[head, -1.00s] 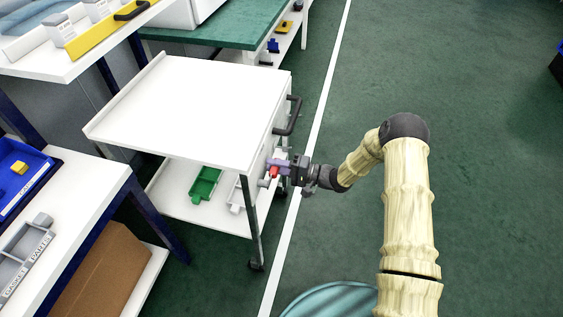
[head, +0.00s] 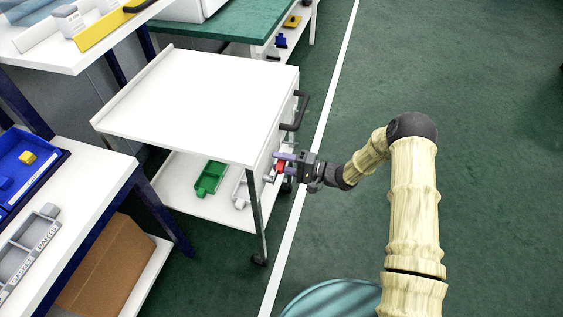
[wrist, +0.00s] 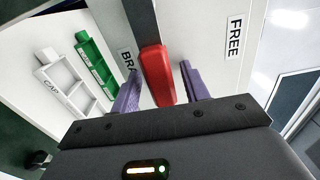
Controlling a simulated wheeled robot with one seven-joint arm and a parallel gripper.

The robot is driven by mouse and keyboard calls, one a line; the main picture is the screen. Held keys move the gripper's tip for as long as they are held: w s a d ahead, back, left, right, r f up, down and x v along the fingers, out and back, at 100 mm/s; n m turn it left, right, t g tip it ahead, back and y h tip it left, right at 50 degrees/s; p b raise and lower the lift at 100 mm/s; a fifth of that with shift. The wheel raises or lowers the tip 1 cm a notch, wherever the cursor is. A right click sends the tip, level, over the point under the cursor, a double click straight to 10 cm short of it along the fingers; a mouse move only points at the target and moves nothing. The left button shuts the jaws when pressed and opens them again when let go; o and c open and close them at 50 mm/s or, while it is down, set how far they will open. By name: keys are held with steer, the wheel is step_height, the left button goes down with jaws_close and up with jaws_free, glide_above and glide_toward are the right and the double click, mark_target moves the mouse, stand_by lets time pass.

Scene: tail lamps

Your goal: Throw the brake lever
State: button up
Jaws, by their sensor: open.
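The brake lever is a red handle (wrist: 157,73) on the side of the white cart (head: 205,95). In the wrist view it stands between the two purple fingers of my gripper (wrist: 158,88). The fingers are open, with visible gaps on both sides of it. A label beginning "BRA" (wrist: 128,65) is left of the lever, partly hidden by a finger, and a "FREE" label (wrist: 234,38) is to its right. In the head view my gripper (head: 284,163) is at the cart's right side, with the red of the lever showing between its fingers.
The cart has a dark push handle (head: 295,112) above my gripper. Its lower shelf carries a green tray (head: 211,178) and a white tray (head: 242,190). A workbench (head: 75,210) stands at the left. Green floor to the right is open.

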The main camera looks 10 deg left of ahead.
steer(key=s+d, duration=0.1)
steer(key=d, duration=1.6)
steer(key=shift+d, duration=0.2)
